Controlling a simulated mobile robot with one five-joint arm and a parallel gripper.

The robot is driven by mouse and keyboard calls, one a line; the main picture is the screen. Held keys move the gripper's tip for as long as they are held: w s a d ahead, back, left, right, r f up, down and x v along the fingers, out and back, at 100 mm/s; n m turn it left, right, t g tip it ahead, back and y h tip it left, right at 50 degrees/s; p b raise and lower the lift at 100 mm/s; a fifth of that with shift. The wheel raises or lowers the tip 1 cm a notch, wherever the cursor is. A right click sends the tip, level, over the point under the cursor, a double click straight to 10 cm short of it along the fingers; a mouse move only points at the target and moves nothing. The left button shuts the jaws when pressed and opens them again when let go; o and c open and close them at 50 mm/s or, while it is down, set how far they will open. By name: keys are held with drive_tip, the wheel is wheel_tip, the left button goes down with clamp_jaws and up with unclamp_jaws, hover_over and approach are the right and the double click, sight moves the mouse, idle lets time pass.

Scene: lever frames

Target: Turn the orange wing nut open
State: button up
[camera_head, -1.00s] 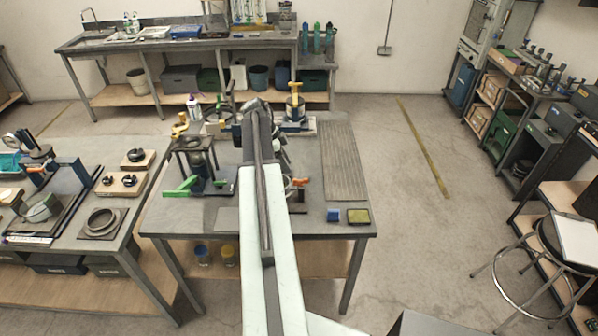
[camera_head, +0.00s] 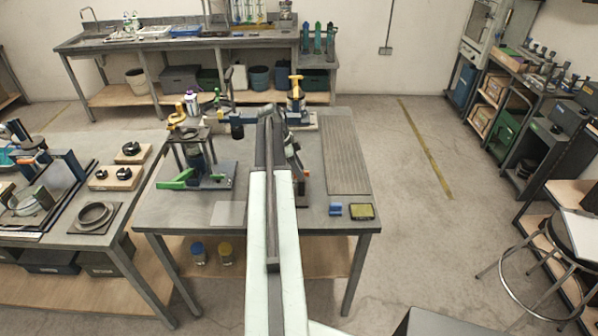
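My arm reaches forward over the middle of the grey workbench (camera_head: 235,212). The dark end of the arm, with my gripper (camera_head: 284,146), is over the bench; its fingers are hard to make out and I cannot tell whether they are open or shut. The orange wing nut is not clearly visible now. Only a small orange patch shows at the right side of the dark arm end, and I cannot tell whether it is the wing nut. The arm hides much of that part of the bench.
A fixture with a green lever (camera_head: 175,183) stands left of my arm. A device with a yellow handle (camera_head: 296,84) stands at the back. A blue block (camera_head: 336,209) and a yellow-topped block (camera_head: 361,211) lie at the front right. The ribbed mat (camera_head: 344,157) is clear.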

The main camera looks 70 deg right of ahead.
clamp_jaws()
drive_tip(key=shift+w+d, duration=0.1)
drive_tip(key=shift+d, duration=0.1)
drive_tip(key=shift+a, duration=0.15)
drive_tip(key=shift+s+a+n+h, duration=0.15)
drive_tip(key=shift+n+h, duration=0.15)
drive_tip(key=shift+n, duration=0.45)
drive_tip(key=shift+s+a+n+h, duration=0.1)
drive_tip(key=shift+n+h, duration=0.2)
drive_tip(key=shift+n, duration=0.45)
drive_tip(key=n+t, duration=0.1)
drive_tip(key=n, duration=0.1)
drive_tip(key=n+t+h, duration=0.1)
drive_tip(key=n, duration=0.2)
drive_tip(key=shift+s+r, duration=0.1)
drive_tip(key=shift+s, duration=0.05)
drive_tip(key=n+t, duration=0.1)
drive_tip(key=n, duration=0.3)
drive_tip(key=shift+s+n+t+h, duration=0.2)
drive_tip(key=shift+n+t+h, duration=0.2)
drive_tip(key=n+t, duration=0.2)
drive_tip(key=n, duration=0.3)
drive_tip(key=shift+s, duration=0.1)
